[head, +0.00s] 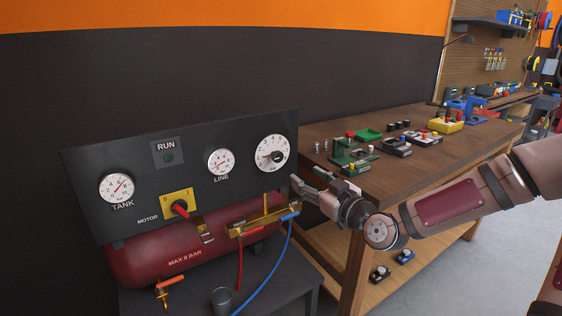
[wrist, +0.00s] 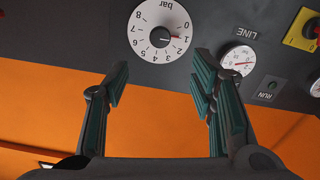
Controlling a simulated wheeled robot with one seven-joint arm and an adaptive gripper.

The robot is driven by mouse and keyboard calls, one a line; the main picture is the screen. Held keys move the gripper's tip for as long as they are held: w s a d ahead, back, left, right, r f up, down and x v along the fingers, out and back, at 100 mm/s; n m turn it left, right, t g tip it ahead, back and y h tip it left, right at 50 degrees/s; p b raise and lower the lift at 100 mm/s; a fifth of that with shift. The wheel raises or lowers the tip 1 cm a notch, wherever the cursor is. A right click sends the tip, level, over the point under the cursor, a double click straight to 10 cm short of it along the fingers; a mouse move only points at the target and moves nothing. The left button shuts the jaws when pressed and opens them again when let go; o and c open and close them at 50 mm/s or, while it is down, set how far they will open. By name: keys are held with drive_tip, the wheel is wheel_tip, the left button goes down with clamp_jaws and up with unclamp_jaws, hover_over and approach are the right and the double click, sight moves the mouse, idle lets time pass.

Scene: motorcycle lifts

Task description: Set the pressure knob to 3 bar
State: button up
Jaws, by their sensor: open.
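The pressure knob is a black round knob (wrist: 160,37) at the centre of a white dial marked in bar. The dial (head: 271,153) is at the upper right of the black compressor panel in the head view. In the wrist view, which is upside down, the knob's red pointer stands at about 1. My gripper (head: 308,183) is open and empty, in front of the panel and to the lower right of the dial. In the wrist view its two fingers (wrist: 162,82) are spread apart, with the knob beyond the gap between them. They do not touch it.
The panel also has a TANK gauge (head: 116,188), a LINE gauge (head: 221,162), a RUN lamp (head: 169,157) and a red motor switch (head: 180,208). Brass fittings and hoses (head: 262,222) hang below. A wooden workbench (head: 365,183) with fixtures stands close on the right.

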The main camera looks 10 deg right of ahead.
sight(279, 158)
drive_tip(key=b+x, duration=0.1)
drive_tip(key=x, duration=1.2)
drive_tip(key=shift+w, duration=0.3)
drive_tip(key=shift+a, duration=0.1)
drive_tip(key=shift+c, duration=0.2)
drive_tip(key=c, duration=1.1)
